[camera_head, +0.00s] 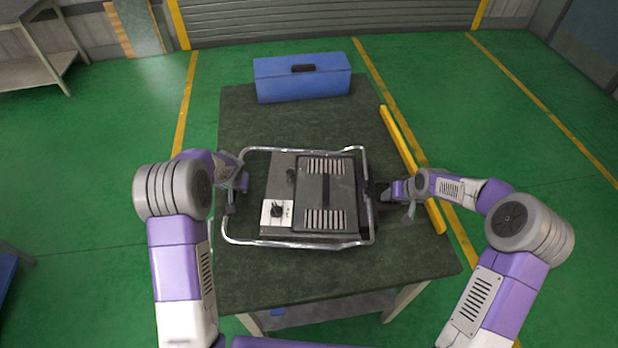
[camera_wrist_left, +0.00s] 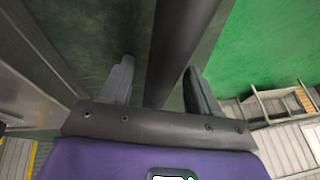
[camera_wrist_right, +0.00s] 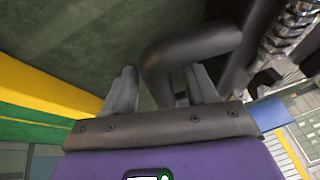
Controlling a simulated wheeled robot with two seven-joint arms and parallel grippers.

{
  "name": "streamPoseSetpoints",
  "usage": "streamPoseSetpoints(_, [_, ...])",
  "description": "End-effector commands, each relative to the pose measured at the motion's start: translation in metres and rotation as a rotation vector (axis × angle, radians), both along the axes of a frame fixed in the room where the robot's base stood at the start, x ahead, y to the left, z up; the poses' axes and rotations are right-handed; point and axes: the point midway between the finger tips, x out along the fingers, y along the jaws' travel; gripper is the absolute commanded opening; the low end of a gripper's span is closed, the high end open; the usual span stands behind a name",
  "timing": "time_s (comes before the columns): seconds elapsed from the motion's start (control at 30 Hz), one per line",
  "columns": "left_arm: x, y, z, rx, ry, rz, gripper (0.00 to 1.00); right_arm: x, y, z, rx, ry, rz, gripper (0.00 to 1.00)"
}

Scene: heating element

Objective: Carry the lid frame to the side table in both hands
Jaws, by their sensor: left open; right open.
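The lid frame (camera_head: 300,244) is a chrome tube loop around a dark grey heating unit (camera_head: 324,190) on the green-topped worktable. My left gripper (camera_head: 236,192) is at the frame's left side. In the left wrist view a dark bar (camera_wrist_left: 182,45) passes between its open fingers (camera_wrist_left: 160,85). My right gripper (camera_head: 388,191) is at the frame's right side. In the right wrist view a dark bent handle (camera_wrist_right: 190,45) comes between its open fingers (camera_wrist_right: 160,88). Contact cannot be told on either side. A shelved table (camera_head: 38,72) stands at the far left; it may be the side table.
A blue toolbox (camera_head: 301,80) sits at the worktable's back edge. A yellow bar (camera_head: 409,165) lies along its right edge, close by my right gripper. Green floor with yellow lines is open around the worktable (camera_head: 330,280).

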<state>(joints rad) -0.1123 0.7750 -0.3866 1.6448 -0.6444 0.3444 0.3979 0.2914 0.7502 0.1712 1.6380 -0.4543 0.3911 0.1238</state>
Motion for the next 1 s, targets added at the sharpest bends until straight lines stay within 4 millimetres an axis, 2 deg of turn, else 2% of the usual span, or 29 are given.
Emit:
streamPoseSetpoints(0.17, [-0.005,-0.004,0.017,0.0,-0.003,-0.001,0.62,0.0,0.0,0.0,0.0,0.0,0.0,0.58])
streamPoseSetpoints(0.4, [-0.025,-0.014,0.063,-0.002,-0.004,-0.001,0.62,0.0,0.0,0.0,0.0,0.0,0.0,0.58])
streamPoseSetpoints(0.6, [-0.038,-0.021,0.095,-0.001,-0.003,-0.001,0.62,0.0,0.0,0.0,0.0,0.0,0.0,0.58])
streamPoseSetpoints(0.83, [-0.044,-0.024,0.108,-0.001,0.0,0.0,0.62,-0.001,-0.001,0.003,-0.001,-0.001,-0.001,0.58])
streamPoseSetpoints(1.0, [-0.045,-0.024,0.108,0.0,0.001,0.0,0.62,-0.009,-0.006,0.024,-0.001,-0.004,-0.001,0.58])
